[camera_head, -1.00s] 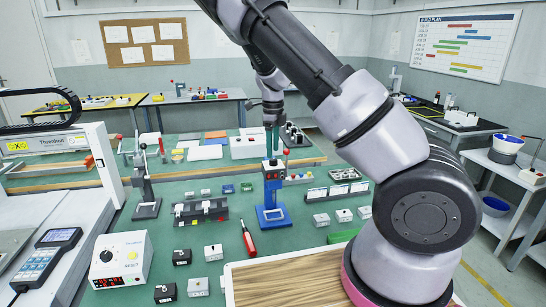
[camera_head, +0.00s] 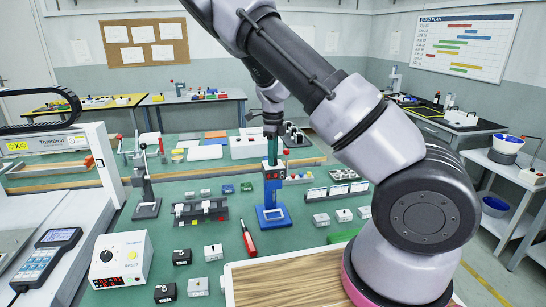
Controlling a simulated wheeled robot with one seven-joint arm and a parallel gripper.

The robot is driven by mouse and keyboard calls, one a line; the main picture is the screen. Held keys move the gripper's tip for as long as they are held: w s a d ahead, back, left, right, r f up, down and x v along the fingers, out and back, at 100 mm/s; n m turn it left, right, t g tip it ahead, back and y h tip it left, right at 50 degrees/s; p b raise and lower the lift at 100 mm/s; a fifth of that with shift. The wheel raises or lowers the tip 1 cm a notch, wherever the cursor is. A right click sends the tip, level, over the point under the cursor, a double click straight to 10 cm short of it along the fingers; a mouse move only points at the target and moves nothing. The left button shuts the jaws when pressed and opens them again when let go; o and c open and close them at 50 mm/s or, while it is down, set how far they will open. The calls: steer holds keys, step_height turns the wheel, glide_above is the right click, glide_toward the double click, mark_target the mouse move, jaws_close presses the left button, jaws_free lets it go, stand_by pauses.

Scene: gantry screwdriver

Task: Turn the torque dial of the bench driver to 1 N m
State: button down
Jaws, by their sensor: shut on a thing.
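The bench driver (camera_head: 272,192) is a blue upright stand with a square, open-looking blue foot, on the green bench top in the middle of the picture. My gripper (camera_head: 272,155) points down at the top of this stand, with its narrow teal fingers close together. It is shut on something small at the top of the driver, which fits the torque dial. The dial itself and its marks are hidden by the fingers or too small to read.
A white control box (camera_head: 121,260) with a knob and red digits stands at the front left. A red screwdriver (camera_head: 249,238) lies left of the driver's foot. A black fixture (camera_head: 200,211) and small grey blocks stand nearby. A wooden-topped tray (camera_head: 290,280) is in front.

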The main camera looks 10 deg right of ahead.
steer(key=n, duration=0.8)
steer(key=shift+n, duration=0.3)
steer(key=n, duration=0.4)
steer(key=shift+n, duration=0.3)
steer(key=n, duration=0.3)
steer(key=shift+n, duration=0.3)
steer(key=n, duration=0.5)
steer(key=shift+d, duration=0.1)
steer(key=shift+n, duration=2.5)
